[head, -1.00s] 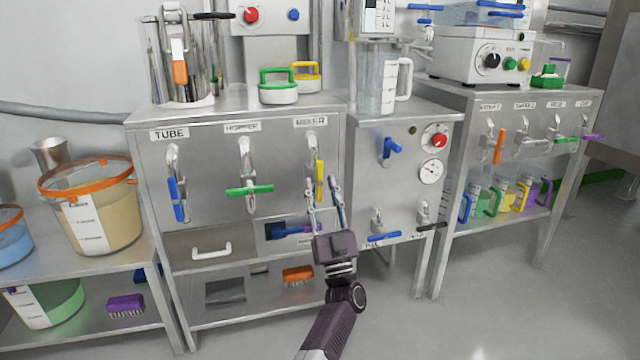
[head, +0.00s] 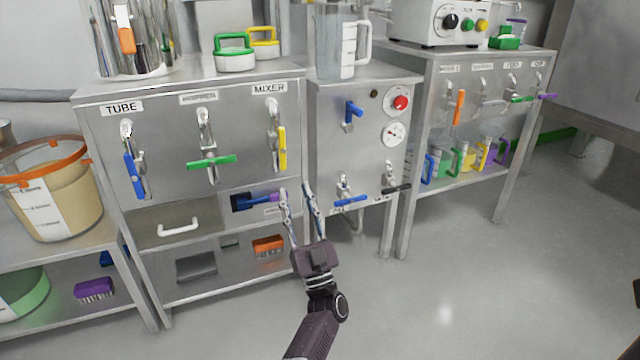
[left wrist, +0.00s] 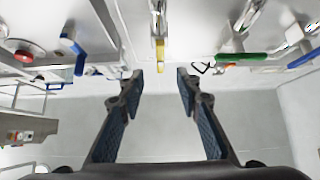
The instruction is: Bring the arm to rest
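My left gripper (head: 298,190) is in front of the steel cabinet, below the yellow mixer handle (head: 282,148). Its two fingers stand apart with nothing between them. The left wrist view shows the same open fingers (left wrist: 160,75), with the yellow handle (left wrist: 160,50) beyond the gap and apart from the tips. My left arm (head: 318,335) comes in from the bottom of the head view. My right gripper is not seen; a dark piece at the right edge of the head view is too cut off to name.
The cabinet also carries a blue tube handle (head: 136,177) and a green hopper handle (head: 212,161). Right of the gripper is a panel with a blue valve lever (head: 353,110) and a gauge (head: 393,133). Open grey floor (head: 470,280) lies at the right front.

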